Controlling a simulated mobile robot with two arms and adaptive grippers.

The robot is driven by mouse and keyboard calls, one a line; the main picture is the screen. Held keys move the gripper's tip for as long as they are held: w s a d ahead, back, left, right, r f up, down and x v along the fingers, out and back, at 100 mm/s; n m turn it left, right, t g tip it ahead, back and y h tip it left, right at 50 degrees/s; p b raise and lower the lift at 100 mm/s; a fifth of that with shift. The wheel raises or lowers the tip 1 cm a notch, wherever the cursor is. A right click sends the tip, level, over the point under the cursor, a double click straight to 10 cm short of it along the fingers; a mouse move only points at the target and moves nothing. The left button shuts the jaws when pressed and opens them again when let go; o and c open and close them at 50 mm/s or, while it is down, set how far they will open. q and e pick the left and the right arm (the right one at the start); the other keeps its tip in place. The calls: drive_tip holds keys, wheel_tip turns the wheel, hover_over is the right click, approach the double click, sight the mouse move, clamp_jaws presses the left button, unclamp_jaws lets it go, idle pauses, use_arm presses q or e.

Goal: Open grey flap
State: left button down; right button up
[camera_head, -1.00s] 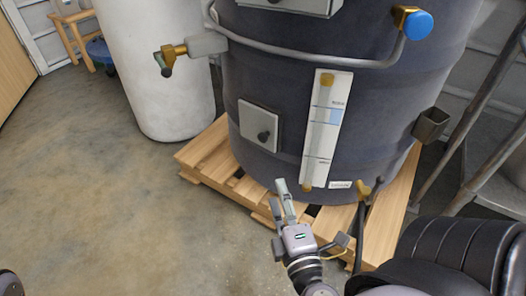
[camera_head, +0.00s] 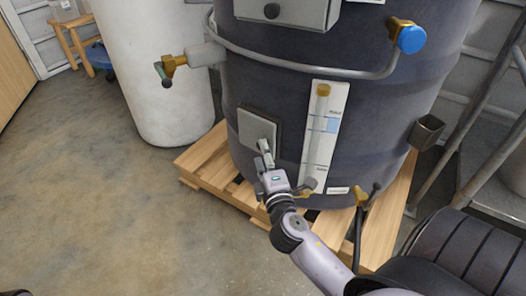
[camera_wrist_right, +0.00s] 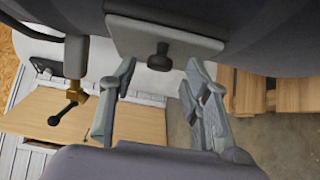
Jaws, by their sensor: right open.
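The grey flap (camera_head: 258,133) is a square plate low on the front of the dark hopper (camera_head: 345,105). It looks closed, lying against the wall. My right gripper (camera_head: 263,155) is at its lower right part and hides the knob in the head view. In the right wrist view the flap (camera_wrist_right: 180,30) is at the top with its dark knob (camera_wrist_right: 159,58) on it. The open right gripper (camera_wrist_right: 160,80) has one finger on each side below the knob; I cannot see contact. My left gripper is not in view.
A second grey panel (camera_head: 290,10) sits higher on the hopper. A white gauge strip (camera_head: 323,135) is right of the flap. A bent pipe runs above to a blue-capped valve (camera_head: 411,39). The hopper stands on a wooden pallet (camera_head: 212,172). Floor at left is clear.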

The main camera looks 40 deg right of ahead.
drive_tip(key=shift+x, duration=0.9)
clamp_jaws()
drive_tip(key=shift+f, duration=0.1)
